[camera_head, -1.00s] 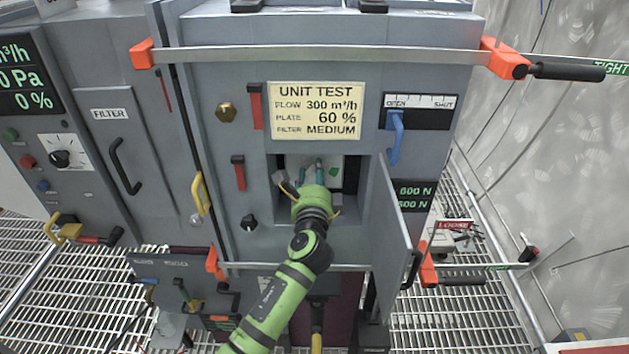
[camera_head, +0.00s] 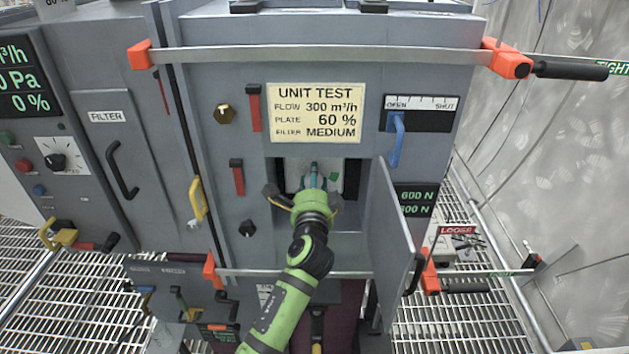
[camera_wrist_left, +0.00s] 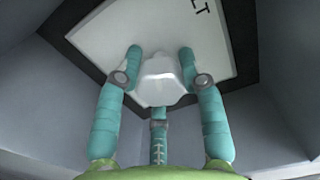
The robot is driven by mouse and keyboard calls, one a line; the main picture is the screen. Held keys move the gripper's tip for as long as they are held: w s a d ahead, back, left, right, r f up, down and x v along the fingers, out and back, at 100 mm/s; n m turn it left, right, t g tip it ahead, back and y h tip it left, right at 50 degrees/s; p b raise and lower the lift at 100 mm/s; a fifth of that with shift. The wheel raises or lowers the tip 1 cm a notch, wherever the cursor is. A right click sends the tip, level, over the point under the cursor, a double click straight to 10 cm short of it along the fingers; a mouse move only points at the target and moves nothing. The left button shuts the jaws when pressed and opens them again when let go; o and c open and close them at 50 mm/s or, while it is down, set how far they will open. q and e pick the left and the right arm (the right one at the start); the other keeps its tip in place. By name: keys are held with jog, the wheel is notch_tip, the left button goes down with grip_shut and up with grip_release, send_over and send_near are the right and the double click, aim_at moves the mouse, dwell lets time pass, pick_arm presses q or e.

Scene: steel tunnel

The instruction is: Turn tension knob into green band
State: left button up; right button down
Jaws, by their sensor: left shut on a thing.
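The tension knob (camera_wrist_left: 162,78) is a pale, faceted knob on a white plate in the left wrist view. My left gripper (camera_wrist_left: 160,62) has its teal fingers on either side of it and is shut on it. In the head view my left gripper (camera_head: 315,174) reaches into the open recess of the grey cabinet, and its fingers and wrist hide the knob. A green patch (camera_head: 334,177), which may be the green band, shows on the white plate right of the fingers. The knob's pointer cannot be made out. My right gripper is not in view.
The recess's open door (camera_head: 392,245) stands close right of my arm. A grey bar (camera_head: 320,55) with orange ends crosses the cabinet above. A blue lever (camera_head: 397,140) and a display reading 600 N (camera_head: 416,197) are at the right. Black and yellow handles stick out left.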

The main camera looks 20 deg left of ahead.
pick_arm(q)
jog(key=shift+a+r, duration=0.2)
jog(key=shift+r, duration=0.15)
jog(key=o, duration=1)
jog(key=shift+o, duration=0.8)
jog(key=shift+a+f, duration=0.1)
jog(key=shift+f, duration=0.1)
jog(key=shift+s+d+f, duration=0.1)
jog(key=shift+s+d, duration=0.05)
jog(key=shift+d, duration=0.05)
jog(key=shift+s+d, duration=0.15)
jog(key=shift+s, duration=0.2)
jog(key=v, duration=1.1)
